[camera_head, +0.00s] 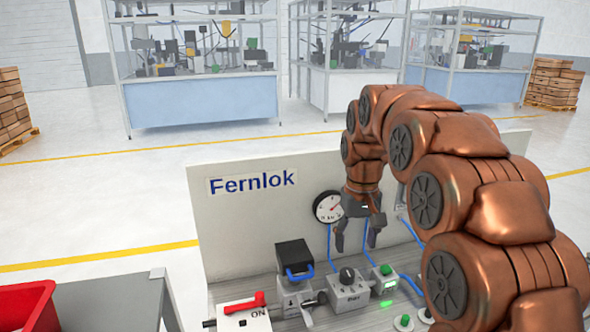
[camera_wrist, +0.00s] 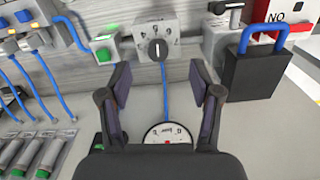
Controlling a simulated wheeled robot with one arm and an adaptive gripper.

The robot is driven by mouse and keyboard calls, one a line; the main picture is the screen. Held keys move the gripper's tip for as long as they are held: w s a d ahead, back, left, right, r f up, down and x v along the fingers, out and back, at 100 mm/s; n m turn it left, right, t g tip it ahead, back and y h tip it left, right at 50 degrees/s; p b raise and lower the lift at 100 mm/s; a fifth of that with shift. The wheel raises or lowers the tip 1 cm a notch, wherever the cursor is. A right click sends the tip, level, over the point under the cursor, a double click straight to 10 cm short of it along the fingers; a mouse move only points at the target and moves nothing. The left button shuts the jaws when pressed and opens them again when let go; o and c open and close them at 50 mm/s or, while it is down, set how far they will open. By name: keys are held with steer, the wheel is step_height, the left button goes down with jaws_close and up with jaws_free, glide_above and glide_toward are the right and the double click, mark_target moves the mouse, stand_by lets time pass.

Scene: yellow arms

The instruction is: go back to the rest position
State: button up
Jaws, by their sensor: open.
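My gripper (camera_head: 356,238) hangs fingers down in front of the upright panel (camera_head: 240,222), at the end of my copper-coloured arm. In the wrist view my gripper (camera_wrist: 160,85) is open, with nothing between its fingers. It is above the bench and apart from the rotary switch box (camera_head: 347,290), whose black knob also shows in the wrist view (camera_wrist: 158,49). The round gauge (camera_head: 328,207) is on the panel just left of the gripper; it is partly hidden by the gripper body in the wrist view (camera_wrist: 168,134).
A black padlock (camera_head: 294,254) with a blue shackle, a red-handled switch (camera_head: 240,305) and a green button box (camera_head: 386,277) stand along the bench. Blue cables run down the panel. A red bin (camera_head: 25,305) is at the lower left. Open floor lies behind the panel.

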steer(key=s+f, duration=0.2)
steer(key=s, duration=0.9)
steer(key=s+f+g, duration=0.1)
steer(key=s+f, duration=0.2)
steer(key=s, duration=0.9)
steer(key=s+f+m, duration=0.1)
steer(key=s+f, duration=0.2)
steer(key=s, duration=0.8)
steer(key=shift+s+f+g+p, duration=0.2)
steer(key=shift+f+g+p, duration=0.05)
steer(key=shift+g+p, duration=0.05)
stand_by(0.7)
